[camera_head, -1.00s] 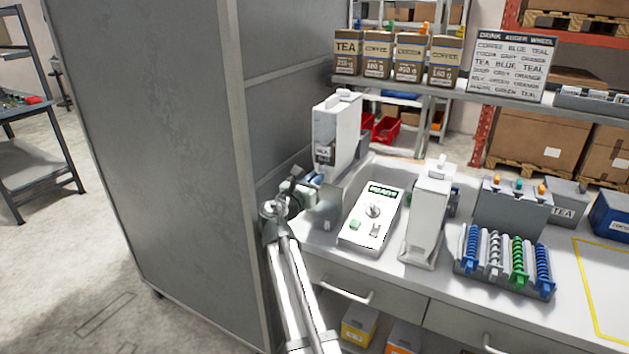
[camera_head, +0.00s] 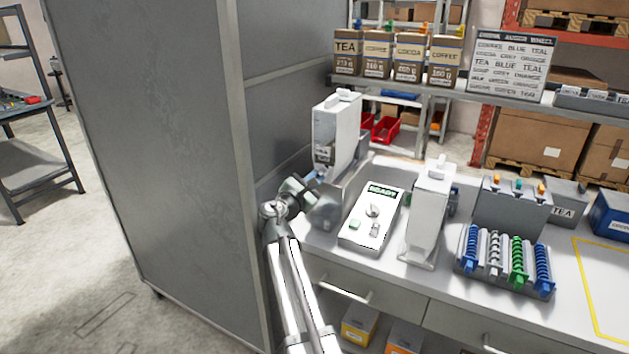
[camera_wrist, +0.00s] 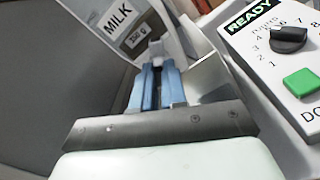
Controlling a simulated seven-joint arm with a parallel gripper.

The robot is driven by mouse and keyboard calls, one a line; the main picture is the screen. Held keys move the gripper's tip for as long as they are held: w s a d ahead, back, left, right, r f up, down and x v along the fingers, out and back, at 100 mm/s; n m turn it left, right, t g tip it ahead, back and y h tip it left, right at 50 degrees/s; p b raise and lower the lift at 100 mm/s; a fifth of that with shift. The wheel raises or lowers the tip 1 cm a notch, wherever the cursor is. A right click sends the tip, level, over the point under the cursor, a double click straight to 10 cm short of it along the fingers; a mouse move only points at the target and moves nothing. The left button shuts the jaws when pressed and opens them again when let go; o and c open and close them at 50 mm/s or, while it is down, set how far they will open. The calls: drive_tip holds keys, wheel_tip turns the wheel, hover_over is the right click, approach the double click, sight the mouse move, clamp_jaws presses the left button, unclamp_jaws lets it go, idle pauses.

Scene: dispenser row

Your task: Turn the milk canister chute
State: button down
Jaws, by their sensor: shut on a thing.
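The milk canister (camera_head: 334,128) is a tall white box standing upright at the back left of the bench. Its MILK label (camera_wrist: 121,14) is readable in the wrist view. My gripper (camera_head: 313,176) is at the canister's lower front, below the label. In the wrist view, the blue fingers of my gripper (camera_wrist: 157,82) are close together and shut on a small grey piece, the chute (camera_wrist: 156,48), at the canister's front. Most of the chute is hidden by the fingers, so its exact angle cannot be told.
A control panel (camera_head: 371,217) with a READY display, dial and green button stands close to the right. A second white canister (camera_head: 430,212) is beyond it, then a rack of coloured augers (camera_head: 507,262). A tall grey cabinet wall (camera_head: 190,150) is close on the left.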

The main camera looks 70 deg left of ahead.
drive_tip(key=shift+f+m, duration=0.15)
drive_tip(key=shift+m, duration=4.2)
drive_tip(key=shift+f+m, duration=0.1)
drive_tip(key=shift+m, duration=4.25)
drive_tip(key=c, duration=1.2)
unclamp_jaws()
drive_tip(key=shift+o, duration=0.2)
drive_tip(key=shift+d, duration=0.1)
drive_tip(key=v, duration=1.3)
drive_tip(key=shift+s+d, duration=0.2)
drive_tip(key=shift+s, duration=0.05)
